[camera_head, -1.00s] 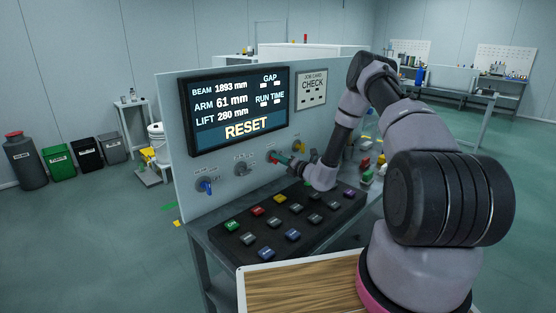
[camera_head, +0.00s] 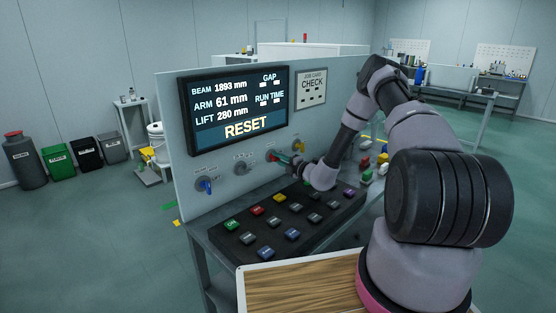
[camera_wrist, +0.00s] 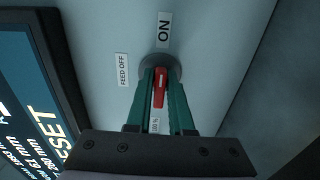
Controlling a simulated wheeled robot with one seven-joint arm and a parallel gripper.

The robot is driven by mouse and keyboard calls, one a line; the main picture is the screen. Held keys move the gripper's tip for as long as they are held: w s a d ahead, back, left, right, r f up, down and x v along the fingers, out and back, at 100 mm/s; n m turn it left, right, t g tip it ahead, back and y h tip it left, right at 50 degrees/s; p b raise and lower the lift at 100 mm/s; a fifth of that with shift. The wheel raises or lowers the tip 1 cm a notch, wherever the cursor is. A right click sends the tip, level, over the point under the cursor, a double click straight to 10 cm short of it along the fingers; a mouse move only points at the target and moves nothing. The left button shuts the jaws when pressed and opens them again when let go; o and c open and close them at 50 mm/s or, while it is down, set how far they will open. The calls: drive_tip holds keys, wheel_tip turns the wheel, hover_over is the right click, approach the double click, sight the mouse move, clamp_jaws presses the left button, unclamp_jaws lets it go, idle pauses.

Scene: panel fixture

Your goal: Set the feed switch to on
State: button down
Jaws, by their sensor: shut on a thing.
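The feed switch has a red handle (camera_wrist: 159,88) on a round grey base (camera_wrist: 154,63) mounted on the upright panel. It also shows in the head view as a small red switch (camera_head: 271,156) below the screen. In the wrist view, an ON label (camera_wrist: 164,29) lies above the base and a FEED OFF label (camera_wrist: 122,69) lies to its left. A further small label near the handle is partly hidden. My gripper (camera_wrist: 160,82) has its two green fingers on either side of the red handle, shut on it. In the head view my gripper (camera_head: 287,160) reaches the panel from the right.
A blue-handled switch (camera_head: 205,186), a grey switch (camera_head: 241,168) and a yellow switch (camera_head: 299,147) share the panel. A large screen (camera_head: 238,110) is above them. A sloping black button console (camera_head: 290,220) lies just below my gripper.

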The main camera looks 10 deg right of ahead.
drive_tip(key=shift+f, duration=0.1)
idle(0.3)
drive_tip(key=c, duration=0.9)
unclamp_jaws()
drive_tip(key=v, duration=1.1)
